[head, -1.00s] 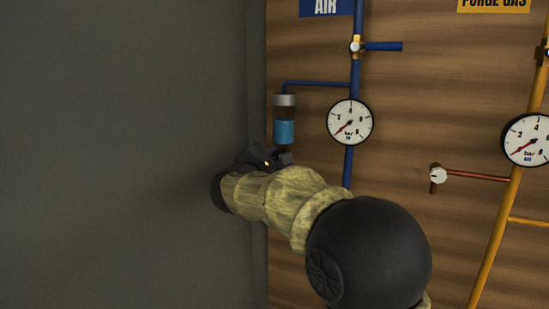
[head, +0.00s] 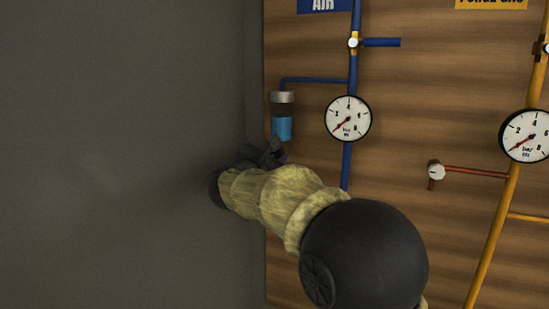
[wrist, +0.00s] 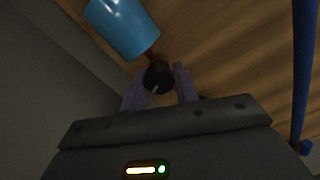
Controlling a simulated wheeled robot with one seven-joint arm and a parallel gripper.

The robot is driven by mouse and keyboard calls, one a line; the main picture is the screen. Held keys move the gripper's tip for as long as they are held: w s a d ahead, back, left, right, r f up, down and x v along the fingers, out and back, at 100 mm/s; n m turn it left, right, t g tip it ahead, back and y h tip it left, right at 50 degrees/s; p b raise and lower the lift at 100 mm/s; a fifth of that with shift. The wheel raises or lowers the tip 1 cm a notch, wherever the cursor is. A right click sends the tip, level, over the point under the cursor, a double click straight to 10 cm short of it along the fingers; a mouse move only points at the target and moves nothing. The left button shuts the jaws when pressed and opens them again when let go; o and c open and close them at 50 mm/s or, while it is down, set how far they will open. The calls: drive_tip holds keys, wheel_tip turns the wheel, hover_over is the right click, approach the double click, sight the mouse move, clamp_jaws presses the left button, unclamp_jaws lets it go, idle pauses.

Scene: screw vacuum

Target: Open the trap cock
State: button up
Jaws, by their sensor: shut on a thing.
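The trap (head: 282,118) is a clear cup with blue liquid and a grey cap, hanging from a blue pipe on the wooden board. It also shows large at the top of the wrist view (wrist: 124,26). Below it in the wrist view is a small dark round knob, the trap cock (wrist: 157,78), with a light mark on its face. My gripper (wrist: 160,88) has its two fingers on either side of the knob and is shut on it. In the head view my gripper (head: 262,153) is just under the trap, and my wrist hides the cock.
A grey wall (head: 120,150) stands close on the left of my gripper. A pressure gauge (head: 348,118) and the blue air pipe (head: 356,75) are to the right. Farther right are a red-handled valve (head: 436,172) and a yellow pipe (head: 508,195).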

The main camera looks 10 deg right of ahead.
drive_tip(key=n, duration=0.1)
drive_tip(key=r+n, duration=0.1)
drive_tip(key=n, duration=0.1)
drive_tip(key=shift+d+n+p, duration=0.1)
drive_tip(key=shift+n+p, duration=0.2)
drive_tip(key=n+p, duration=0.1)
drive_tip(key=n, duration=0.2)
drive_tip(key=shift+n, duration=0.3)
drive_tip(key=n+p, duration=0.2)
drive_tip(key=n, duration=0.1)
drive_tip(key=shift+n, duration=0.3)
drive_tip(key=shift+n+p, duration=0.75)
drive_tip(key=shift+n, duration=0.55)
drive_tip(key=shift+f, duration=0.1)
drive_tip(key=o, duration=0.7)
drive_tip(key=shift+f, duration=0.15)
drive_tip(key=shift+s+f, duration=0.1)
